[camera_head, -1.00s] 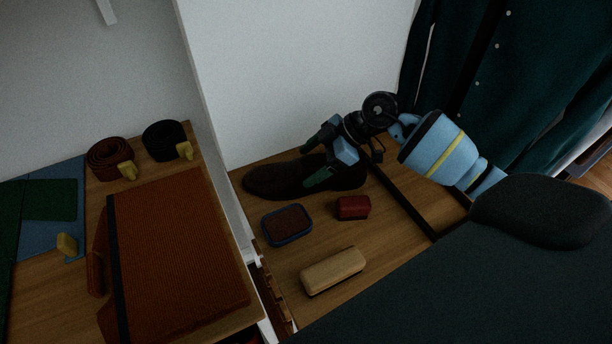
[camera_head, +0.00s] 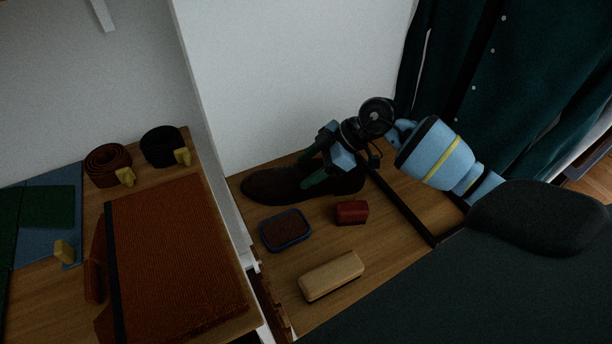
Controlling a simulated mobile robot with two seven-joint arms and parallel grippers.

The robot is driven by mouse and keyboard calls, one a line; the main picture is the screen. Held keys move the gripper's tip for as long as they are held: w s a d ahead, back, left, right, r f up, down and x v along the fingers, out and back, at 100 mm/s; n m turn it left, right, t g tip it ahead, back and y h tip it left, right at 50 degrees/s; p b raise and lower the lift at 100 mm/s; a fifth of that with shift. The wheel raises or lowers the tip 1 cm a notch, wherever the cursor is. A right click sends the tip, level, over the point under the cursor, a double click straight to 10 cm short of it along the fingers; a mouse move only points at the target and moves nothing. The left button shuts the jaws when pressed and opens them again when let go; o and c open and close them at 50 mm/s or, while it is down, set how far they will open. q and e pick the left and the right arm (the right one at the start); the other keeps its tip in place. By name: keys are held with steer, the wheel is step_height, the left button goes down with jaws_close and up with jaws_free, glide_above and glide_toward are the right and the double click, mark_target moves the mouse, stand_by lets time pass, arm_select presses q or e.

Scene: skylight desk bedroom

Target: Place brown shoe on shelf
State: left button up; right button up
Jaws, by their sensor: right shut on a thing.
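The brown shoe (camera_head: 270,186) is dark and lies on the wooden shelf (camera_head: 387,262) at the back, its toe pointing left. My right gripper (camera_head: 318,176) reaches in from the right and is shut on the shoe around its opening. The fingers hide part of the shoe's middle. The shoe appears to rest on the wood, though any small gap under it cannot be told. My left gripper does not show.
In front of the shoe are a blue-rimmed tin (camera_head: 286,230), a small red box (camera_head: 351,212) and a tan brush-like block (camera_head: 331,276). A white divider (camera_head: 222,190) stands left. Beyond it are rolled belts (camera_head: 108,166) and an orange-brown folder (camera_head: 175,255). Dark green clothing (camera_head: 500,90) hangs at the right.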

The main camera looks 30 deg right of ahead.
step_height(320, 180, up, 10)
steer(key=p, duration=0.1)
stand_by(0.4)
